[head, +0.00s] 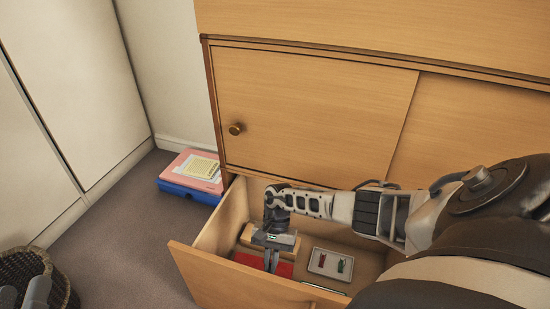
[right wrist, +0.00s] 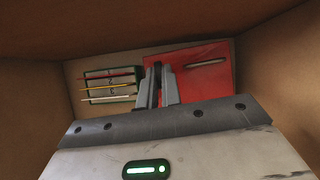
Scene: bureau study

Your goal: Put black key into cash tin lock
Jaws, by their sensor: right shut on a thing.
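The red cash tin (head: 250,262) lies flat in the open drawer. In the right wrist view its red top (right wrist: 205,75) shows a pale slot-like mark. My right gripper (head: 271,262) points down into the drawer, over the tin's edge. It is shut on a narrow dark thing (right wrist: 157,69), apparently the black key, mostly hidden between the fingers. I cannot tell whether it touches the tin, and no keyhole is clear. My left gripper (head: 23,297) shows at the bottom left corner, its fingers apart, empty and partly cut off.
A small tray (head: 318,263) with a red and a green item lies beside the tin. The drawer's front board (head: 225,283) and side walls surround my right gripper closely. A blue and pink stack (head: 190,178) and a wicker basket (head: 45,268) stand on the floor.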

